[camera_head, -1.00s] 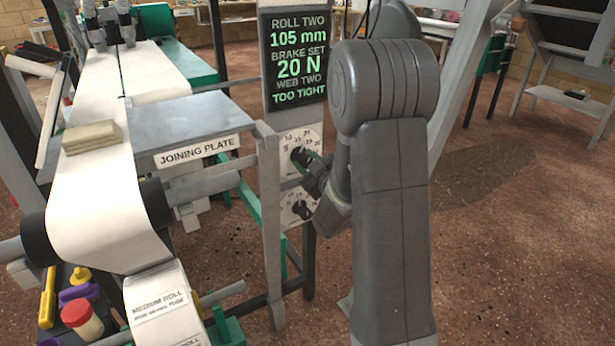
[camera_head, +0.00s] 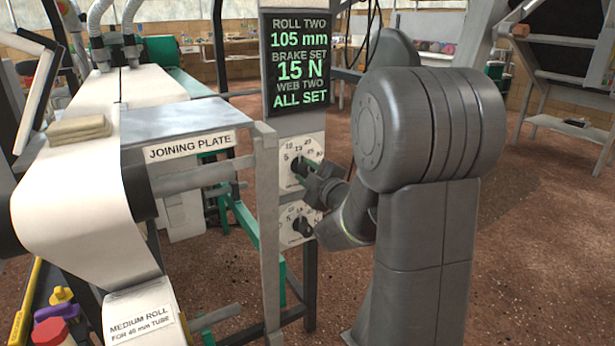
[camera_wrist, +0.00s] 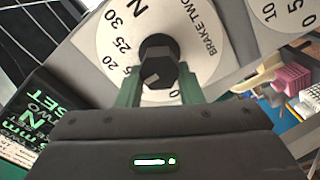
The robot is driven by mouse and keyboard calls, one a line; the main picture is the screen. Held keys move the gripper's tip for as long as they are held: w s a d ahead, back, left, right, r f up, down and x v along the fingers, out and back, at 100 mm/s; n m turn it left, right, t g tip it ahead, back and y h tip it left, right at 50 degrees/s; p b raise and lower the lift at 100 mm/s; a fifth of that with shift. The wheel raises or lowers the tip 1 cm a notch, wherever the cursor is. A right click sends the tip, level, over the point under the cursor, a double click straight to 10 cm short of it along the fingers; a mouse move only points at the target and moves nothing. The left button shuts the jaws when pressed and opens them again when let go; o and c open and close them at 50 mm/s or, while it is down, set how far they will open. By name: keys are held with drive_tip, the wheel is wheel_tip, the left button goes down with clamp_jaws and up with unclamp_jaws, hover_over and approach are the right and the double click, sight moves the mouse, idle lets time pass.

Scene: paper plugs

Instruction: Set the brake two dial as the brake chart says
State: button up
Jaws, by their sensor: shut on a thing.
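The brake two dial (camera_head: 305,146) is the upper white dial on the post below the screen. In the wrist view its face (camera_wrist: 198,45) reads BRAKE TWO, with numbers around a dark knob (camera_wrist: 158,52). My gripper (camera_head: 299,167) is shut on this knob; its green fingers (camera_wrist: 160,86) lie on both sides of it. The screen (camera_head: 297,62) reads roll two 105 mm, brake set 15 N, web two ALL SET. It is partly visible, tilted, in the wrist view (camera_wrist: 30,115). I cannot make out a brake chart in these views.
A second dial (camera_head: 299,222) sits just below, close under my gripper. The joining plate (camera_head: 180,120) and paper web (camera_head: 75,200) stand left of the post, with a beige block (camera_head: 79,129) on the web. Brown floor (camera_head: 520,240) is open at right.

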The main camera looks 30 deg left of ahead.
drive_tip(key=o, duration=1)
drive_tip(key=shift+d, duration=0.1)
drive_tip(key=p+v, duration=0.2)
drive_tip(key=v, duration=1.1)
drive_tip(key=shift+s+d, duration=0.25)
drive_tip(key=shift+a, duration=0.1)
drive_tip(key=b+x, duration=0.2)
drive_tip(key=x, duration=1.1)
drive_tip(key=shift+w+a+f, duration=0.1)
drive_tip(key=shift+w+a, duration=0.2)
drive_tip(key=shift+a, duration=0.05)
drive_tip(key=shift+d, duration=0.1)
